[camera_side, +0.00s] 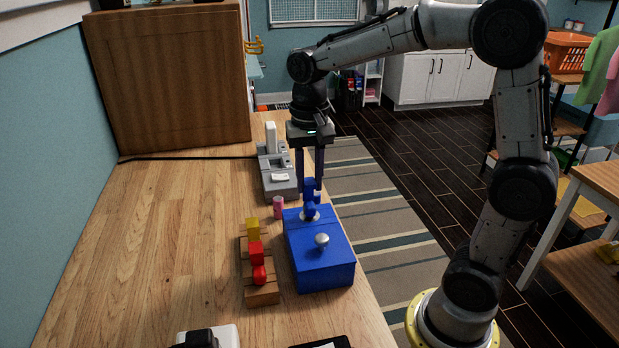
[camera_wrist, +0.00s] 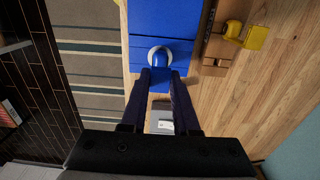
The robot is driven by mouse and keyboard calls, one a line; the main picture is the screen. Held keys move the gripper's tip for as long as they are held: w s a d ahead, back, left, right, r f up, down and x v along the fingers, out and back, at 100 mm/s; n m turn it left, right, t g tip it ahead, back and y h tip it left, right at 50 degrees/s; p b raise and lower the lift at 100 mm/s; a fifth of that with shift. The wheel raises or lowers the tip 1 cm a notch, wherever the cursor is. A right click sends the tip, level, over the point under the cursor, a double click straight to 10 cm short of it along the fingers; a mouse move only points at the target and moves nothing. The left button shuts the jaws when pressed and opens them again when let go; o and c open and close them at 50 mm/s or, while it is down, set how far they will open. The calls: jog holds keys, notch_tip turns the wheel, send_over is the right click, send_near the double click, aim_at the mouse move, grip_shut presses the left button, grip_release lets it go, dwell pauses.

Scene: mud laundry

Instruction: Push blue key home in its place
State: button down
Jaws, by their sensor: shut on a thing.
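The blue key (camera_side: 310,190) stands upright over the silver round keyhole plate (camera_side: 309,215) on top of the blue box (camera_side: 322,268). My gripper (camera_side: 310,184) points straight down and is shut on the key's upper part. In the wrist view the fingertips (camera_wrist: 161,74) meet over the silver plate (camera_wrist: 160,55) on the blue box (camera_wrist: 160,20). The key is mostly hidden there between the fingers. The key's lower end is at the plate; I cannot tell how deep it sits.
A silver knob (camera_side: 321,240) stands on the box. A wooden rack (camera_side: 262,294) with a red key (camera_side: 257,262) and a yellow key (camera_side: 252,229) is to the left. A pink cylinder (camera_side: 278,207) and a grey machine (camera_side: 277,172) stand behind. The table's right edge is close.

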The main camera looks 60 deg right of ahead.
jog(key=shift+f, duration=0.2)
dwell(0.4)
jog(key=c, duration=0.6)
grip_release()
jog(key=c, duration=0.4)
jog(key=shift+r, duration=0.1)
jog(key=shift+r, duration=3.95)
